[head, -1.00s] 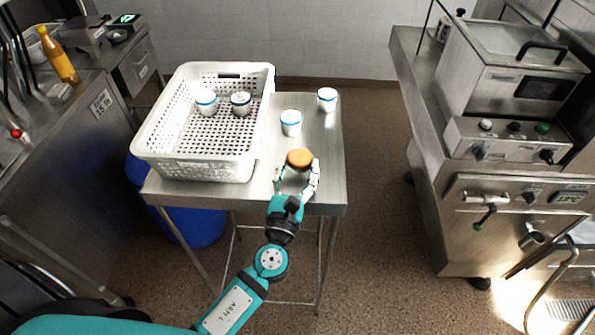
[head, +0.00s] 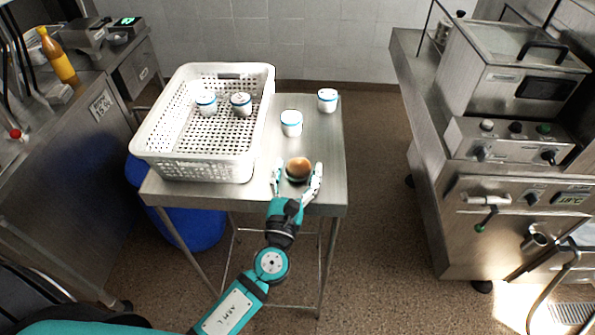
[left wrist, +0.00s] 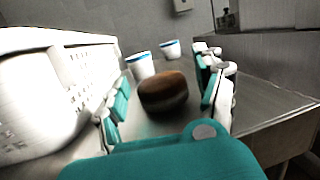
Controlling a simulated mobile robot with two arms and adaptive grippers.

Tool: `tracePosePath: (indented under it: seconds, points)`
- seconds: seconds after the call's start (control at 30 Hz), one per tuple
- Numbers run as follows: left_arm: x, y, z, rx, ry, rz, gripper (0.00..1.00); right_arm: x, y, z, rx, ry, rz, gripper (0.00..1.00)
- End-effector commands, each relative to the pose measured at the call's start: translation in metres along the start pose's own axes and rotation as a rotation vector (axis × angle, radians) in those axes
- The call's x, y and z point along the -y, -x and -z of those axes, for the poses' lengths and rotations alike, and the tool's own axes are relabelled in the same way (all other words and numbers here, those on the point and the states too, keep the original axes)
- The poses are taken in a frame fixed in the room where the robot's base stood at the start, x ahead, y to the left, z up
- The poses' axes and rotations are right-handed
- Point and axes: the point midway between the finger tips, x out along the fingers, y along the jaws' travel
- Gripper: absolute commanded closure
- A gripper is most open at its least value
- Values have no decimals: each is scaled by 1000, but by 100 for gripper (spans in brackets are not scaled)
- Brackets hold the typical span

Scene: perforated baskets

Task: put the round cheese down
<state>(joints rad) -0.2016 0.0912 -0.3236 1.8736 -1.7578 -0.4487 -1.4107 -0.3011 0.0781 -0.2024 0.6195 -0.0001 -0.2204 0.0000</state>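In the left wrist view, gaps show between the cheese and both fingers (left wrist: 165,95). My right gripper is not in view.
A white perforated basket (head: 163,160) on the table's left holds two white, blue-rimmed cups (head: 206,105) (head: 240,104). Two similar cups (head: 291,123) (head: 327,100) stand on the table behind the cheese. A steel cooking unit (head: 510,180) stands at the right across open floor.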

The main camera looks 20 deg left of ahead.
Motion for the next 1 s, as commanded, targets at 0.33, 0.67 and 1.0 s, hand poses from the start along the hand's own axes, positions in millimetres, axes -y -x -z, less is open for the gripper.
tracePosePath:
  seconds: [0.33,0.67,1.0]
  points:
    - [3,4,8,-27,-8,12,22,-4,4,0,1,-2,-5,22]
    - [2,56,5,-25,-7,11,22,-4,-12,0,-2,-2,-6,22]
    - [2,113,-2,-19,-5,8,22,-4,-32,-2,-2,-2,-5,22]
